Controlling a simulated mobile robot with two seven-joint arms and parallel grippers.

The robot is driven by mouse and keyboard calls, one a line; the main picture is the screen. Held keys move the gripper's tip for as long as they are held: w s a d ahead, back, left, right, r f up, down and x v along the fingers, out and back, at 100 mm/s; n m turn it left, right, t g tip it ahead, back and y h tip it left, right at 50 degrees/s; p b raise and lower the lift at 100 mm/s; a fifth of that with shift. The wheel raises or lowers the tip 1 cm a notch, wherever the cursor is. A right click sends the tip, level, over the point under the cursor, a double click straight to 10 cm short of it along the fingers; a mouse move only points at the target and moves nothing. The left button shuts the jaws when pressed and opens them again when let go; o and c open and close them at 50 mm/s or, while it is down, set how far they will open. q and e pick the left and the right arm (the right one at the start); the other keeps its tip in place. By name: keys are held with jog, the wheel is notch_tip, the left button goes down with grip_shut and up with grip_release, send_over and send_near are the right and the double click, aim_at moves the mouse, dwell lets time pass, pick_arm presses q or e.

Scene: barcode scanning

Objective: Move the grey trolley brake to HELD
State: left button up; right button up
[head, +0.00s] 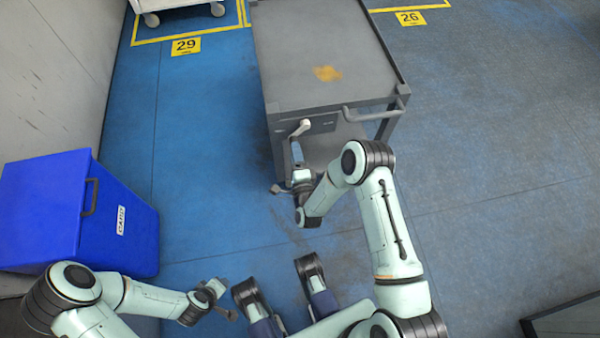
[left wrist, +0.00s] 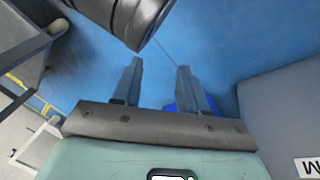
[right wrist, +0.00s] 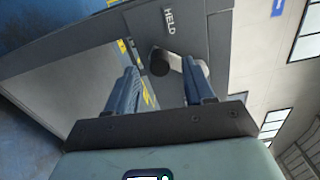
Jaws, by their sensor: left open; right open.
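The grey trolley (head: 320,60) stands ahead of me, and its near end panel carries the brake. The brake's pale lever (head: 301,127) sits high on that panel. In the right wrist view the lever (right wrist: 199,68) has a dark round knob (right wrist: 160,63) and lies below the printed word HELD (right wrist: 170,20). My right gripper (head: 297,158) is open in front of the panel. In its wrist view the fingertips (right wrist: 161,72) are either side of the knob; contact cannot be told. My left gripper (head: 220,287) is open and empty over the floor, and its fingers show in the left wrist view (left wrist: 160,72).
A blue bin (head: 60,210) stands at the left by the wall. The trolley's push handle (head: 372,112) sticks out right of the lever. A white trolley (head: 175,8) is at the back left. Yellow floor signs 29 (head: 186,46) and 26 (head: 410,18) mark bays.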

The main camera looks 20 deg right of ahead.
pick_arm(q)
jog(key=s+d+r+g+h+p, duration=0.1)
jog(key=s+d+r+g+p, duration=0.1)
jog(key=s+d+r+p, duration=0.2)
jog(key=s+r+p, duration=0.2)
jog(key=s+r, duration=0.2)
jog(key=shift+d+m+g, duration=0.3)
jog(key=shift+d+m, duration=0.1)
pick_arm(e)
jog(key=v, duration=1)
jog(key=shift+a, duration=0.1)
